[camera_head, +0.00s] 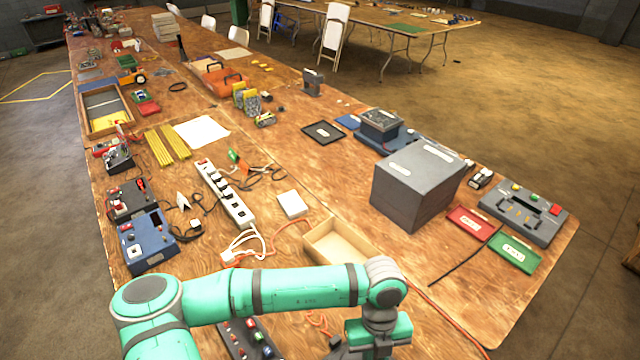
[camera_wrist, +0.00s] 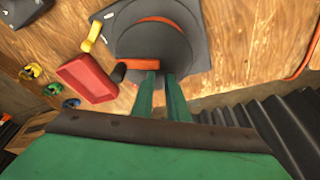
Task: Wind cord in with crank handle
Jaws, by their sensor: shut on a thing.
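In the wrist view a dark grey round reel (camera_wrist: 180,55) stands on the wooden table, with a curve of orange cord (camera_wrist: 158,21) at its top. A red-orange crank handle (camera_wrist: 138,64) lies across the reel's near side, with a black knob (camera_wrist: 118,73) at its left end. My gripper (camera_wrist: 160,78) is shut on the handle, its two green fingers at the right end. The exact contact is hidden. In the head view my gripper end (camera_head: 378,335) is at the bottom edge, and my arm hides the reel.
More orange cord (camera_head: 440,308) runs along the table. An open wooden box (camera_head: 340,246), a power strip (camera_head: 226,195) and a large grey box (camera_head: 418,185) stand beyond my arm.

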